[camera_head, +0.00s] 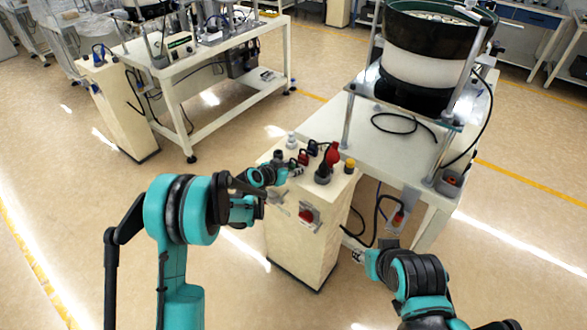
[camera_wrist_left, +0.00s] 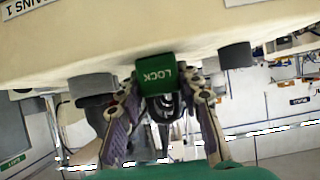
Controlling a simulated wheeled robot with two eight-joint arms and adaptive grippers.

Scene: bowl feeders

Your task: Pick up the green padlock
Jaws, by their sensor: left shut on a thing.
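The green padlock (camera_wrist_left: 167,74), with upside-down white "LOCK" lettering, is in the middle of the left wrist view. My left gripper (camera_wrist_left: 165,97) has a finger on each side of it and is shut on it. In the head view my left gripper (camera_head: 295,171) is at the top left edge of the cream control box (camera_head: 305,235); I cannot make out the green padlock there. My right gripper (camera_head: 358,256) is low, right of the box, away from the padlock; its fingers are too small to judge.
On the box top are a red padlock (camera_head: 303,157), a blue padlock (camera_head: 312,147), a red knob (camera_head: 332,155) and a yellow knob (camera_head: 349,166). A bowl feeder (camera_head: 430,60) stands on the white table (camera_head: 375,150) behind. Cables hang right of the box.

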